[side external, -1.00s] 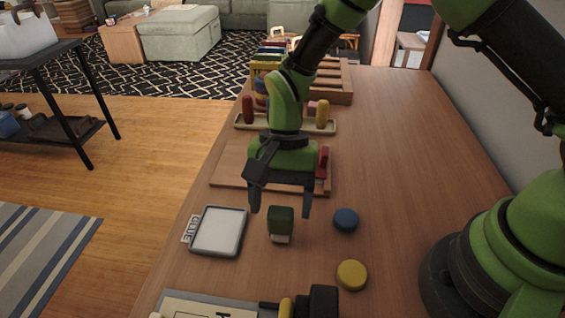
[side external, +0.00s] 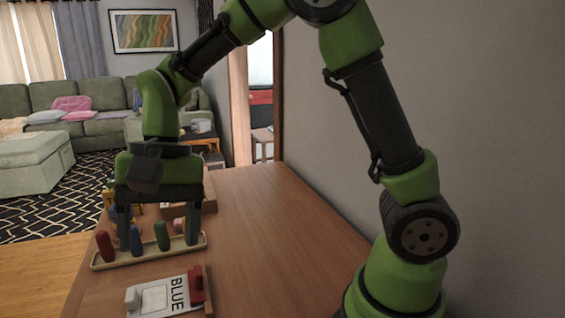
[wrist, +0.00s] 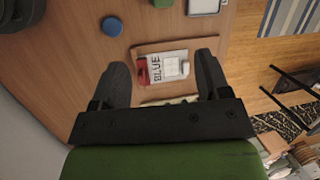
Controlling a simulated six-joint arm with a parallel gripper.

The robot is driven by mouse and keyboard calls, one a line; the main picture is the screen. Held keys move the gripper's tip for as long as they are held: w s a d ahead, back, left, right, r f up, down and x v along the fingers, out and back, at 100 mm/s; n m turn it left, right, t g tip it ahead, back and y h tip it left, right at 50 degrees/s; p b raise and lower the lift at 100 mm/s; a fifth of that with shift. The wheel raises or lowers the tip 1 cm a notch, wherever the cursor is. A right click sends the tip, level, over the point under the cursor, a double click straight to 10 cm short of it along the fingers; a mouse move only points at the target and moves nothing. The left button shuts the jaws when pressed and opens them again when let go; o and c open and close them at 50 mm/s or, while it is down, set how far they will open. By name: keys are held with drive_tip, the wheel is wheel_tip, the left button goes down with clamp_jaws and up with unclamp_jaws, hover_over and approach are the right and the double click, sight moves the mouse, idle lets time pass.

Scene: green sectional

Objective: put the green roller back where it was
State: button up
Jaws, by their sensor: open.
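The green roller (side external: 162,236) stands upright in the pale tray (side external: 108,263). In the picture it is between a blue roller (side external: 136,240) and a pink piece (side external: 178,225). A red roller (side external: 104,246) stands at the tray's left end. My gripper (side external: 159,229) is above the tray with its fingers spread and pointing down. The green roller appears between the fingers with gaps on both sides; I cannot tell their exact depth. In the wrist view my gripper (wrist: 161,60) is also open, and its body hides the rollers.
A board with a red clamp (side external: 196,285) and a BLUE sheet (side external: 165,297) lies in front of the tray. The wrist view also shows a blue disc (wrist: 111,26), a green block (wrist: 162,2) and a white pad (wrist: 203,5). The tabletop right of the tray is clear.

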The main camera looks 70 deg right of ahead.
drive_tip(key=s+d+r+n+t, duration=0.1)
drive_tip(key=s+d+r+t, duration=0.3)
drive_tip(key=s, duration=0.3)
drive_tip(key=s+d+r+n+t+h, duration=0.1)
drive_tip(key=s+d+r+n+t, duration=0.1)
drive_tip(key=s, duration=0.5)
wheel_tip(320, 180, up, 2)
drive_tip(key=shift+d+r+n+t, duration=0.2)
drive_tip(key=shift+d+n+t, duration=0.1)
drive_tip(key=shift+d+t, duration=0.75)
